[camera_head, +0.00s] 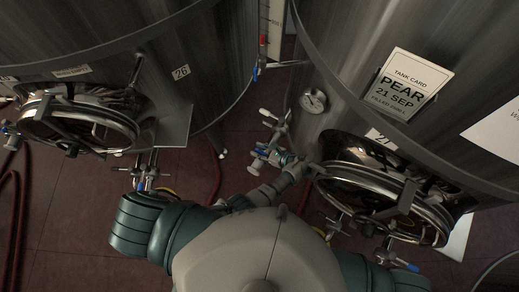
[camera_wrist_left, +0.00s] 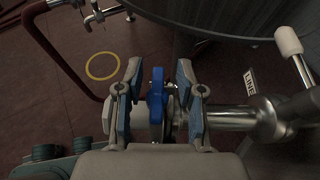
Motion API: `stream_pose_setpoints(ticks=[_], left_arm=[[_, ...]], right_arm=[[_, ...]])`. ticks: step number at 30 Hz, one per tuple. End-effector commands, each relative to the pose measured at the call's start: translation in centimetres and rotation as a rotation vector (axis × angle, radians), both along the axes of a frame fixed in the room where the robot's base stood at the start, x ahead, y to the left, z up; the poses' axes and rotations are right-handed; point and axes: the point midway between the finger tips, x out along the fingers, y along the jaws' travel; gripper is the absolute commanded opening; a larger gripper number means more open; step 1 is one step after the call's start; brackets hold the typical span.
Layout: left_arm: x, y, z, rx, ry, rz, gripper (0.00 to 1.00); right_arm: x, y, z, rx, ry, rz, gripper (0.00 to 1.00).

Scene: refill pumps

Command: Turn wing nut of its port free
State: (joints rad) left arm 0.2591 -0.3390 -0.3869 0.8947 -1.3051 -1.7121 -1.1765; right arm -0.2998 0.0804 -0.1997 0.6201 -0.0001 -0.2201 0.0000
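In the left wrist view a blue wing nut (camera_wrist_left: 157,95) stands between the fingers of my left gripper (camera_wrist_left: 157,104). The two fingers are apart, one on each side of it, with a gap visible on both sides. The wing nut sits by a pale round fitting, with a steel pipe (camera_wrist_left: 228,118) running off to the right. In the head view my left gripper (camera_head: 297,172) is at the pipe fittings beside the round door of tank 27, and the wing nut cannot be made out clearly there. My right gripper is out of view.
Tank 27 (camera_head: 350,80), with a PEAR card (camera_head: 402,84) and a gauge (camera_head: 313,100), stands at the right. Its round door (camera_head: 385,190) is close to my arm. Tank 26 (camera_head: 215,70) is at the left. Valves with white handles (camera_wrist_left: 288,40) stick out nearby. A red hose (camera_head: 22,215) lies on the floor.

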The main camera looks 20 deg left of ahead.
Motion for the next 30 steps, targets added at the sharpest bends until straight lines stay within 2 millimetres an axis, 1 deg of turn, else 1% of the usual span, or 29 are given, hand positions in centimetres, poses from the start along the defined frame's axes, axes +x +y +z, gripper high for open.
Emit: stream_pose_setpoints(ticks=[4, 7, 11, 15, 19, 24, 30], left_arm=[[0.0, 0.0, 0.4, 0.000, -0.001, 0.000, 0.38], [0.0, 0.0, 1.5, -0.001, -0.003, 0.001, 0.38], [0.0, 0.0, 3.9, -0.002, -0.004, 0.002, 0.38], [0.1, -0.1, 6.8, -0.002, -0.004, 0.002, 0.38], [0.1, -0.1, 8.7, 0.001, -0.002, 0.001, 0.38], [0.1, -0.1, 9.8, 0.000, 0.001, 0.000, 0.38], [0.1, -0.1, 9.9, 0.001, 0.002, -0.001, 0.38]], right_arm=[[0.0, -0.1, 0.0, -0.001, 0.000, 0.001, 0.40], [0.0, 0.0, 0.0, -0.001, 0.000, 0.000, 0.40], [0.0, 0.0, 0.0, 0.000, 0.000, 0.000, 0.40], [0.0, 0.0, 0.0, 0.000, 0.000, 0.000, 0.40], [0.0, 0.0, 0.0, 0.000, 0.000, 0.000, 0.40], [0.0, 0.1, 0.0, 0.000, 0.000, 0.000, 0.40], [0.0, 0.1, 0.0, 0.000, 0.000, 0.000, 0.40]])
